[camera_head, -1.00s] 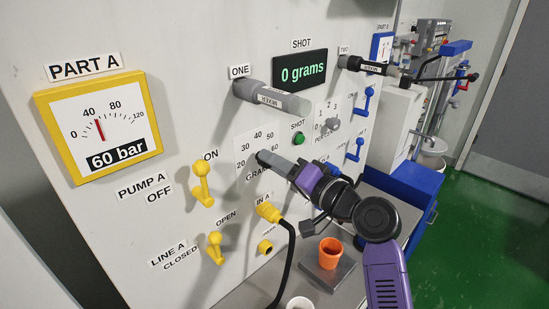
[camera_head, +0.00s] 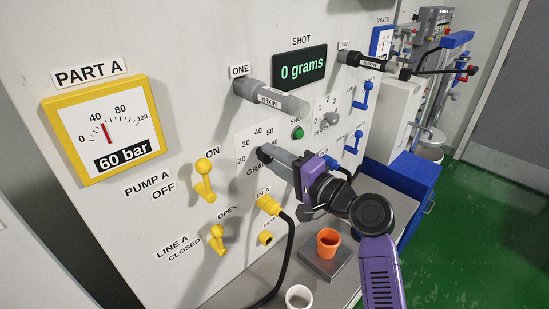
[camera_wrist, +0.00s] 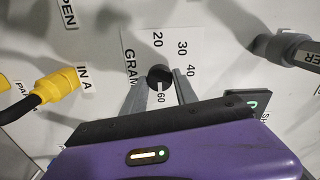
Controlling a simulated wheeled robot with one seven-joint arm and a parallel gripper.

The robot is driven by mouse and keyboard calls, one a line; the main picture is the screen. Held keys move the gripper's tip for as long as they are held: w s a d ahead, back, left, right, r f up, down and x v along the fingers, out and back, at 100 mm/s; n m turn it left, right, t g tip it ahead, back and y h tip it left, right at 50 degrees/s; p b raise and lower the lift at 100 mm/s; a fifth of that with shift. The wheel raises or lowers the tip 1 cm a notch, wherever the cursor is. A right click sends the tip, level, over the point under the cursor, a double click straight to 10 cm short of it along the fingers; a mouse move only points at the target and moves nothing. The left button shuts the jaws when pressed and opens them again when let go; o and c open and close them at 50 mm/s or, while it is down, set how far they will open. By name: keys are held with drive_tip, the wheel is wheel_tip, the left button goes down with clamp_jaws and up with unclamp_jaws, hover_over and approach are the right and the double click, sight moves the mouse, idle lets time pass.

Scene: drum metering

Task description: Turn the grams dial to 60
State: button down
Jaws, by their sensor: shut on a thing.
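The grams dial is a small black knob (camera_wrist: 158,76) on a white scale plate (camera_head: 243,141), among the numbers 20, 30, 40 and 60 in the wrist view. My gripper (camera_wrist: 160,80) is shut on the knob, one grey finger on each side. A short pale mark shows on the knob's side facing 60, though it is small. The 50 is hidden by a finger in the wrist view. The shot display (camera_head: 300,70) reads 0 grams.
The grey mixer ONE (camera_head: 270,98) juts out above my gripper. A yellow plug with a black hose (camera_head: 269,205) is just below. Yellow levers (camera_head: 204,182) are at the left. An orange cup (camera_head: 328,242) and a white cup (camera_head: 299,297) stand below.

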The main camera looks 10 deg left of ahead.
drive_tip(key=c, duration=1)
unclamp_jaws()
drive_tip(key=shift+o, duration=0.2)
drive_tip(key=b+v, duration=0.2)
drive_tip(key=v, duration=0.5)
drive_tip(key=shift+s+d, duration=0.25)
drive_tip(key=shift+d, duration=0.1)
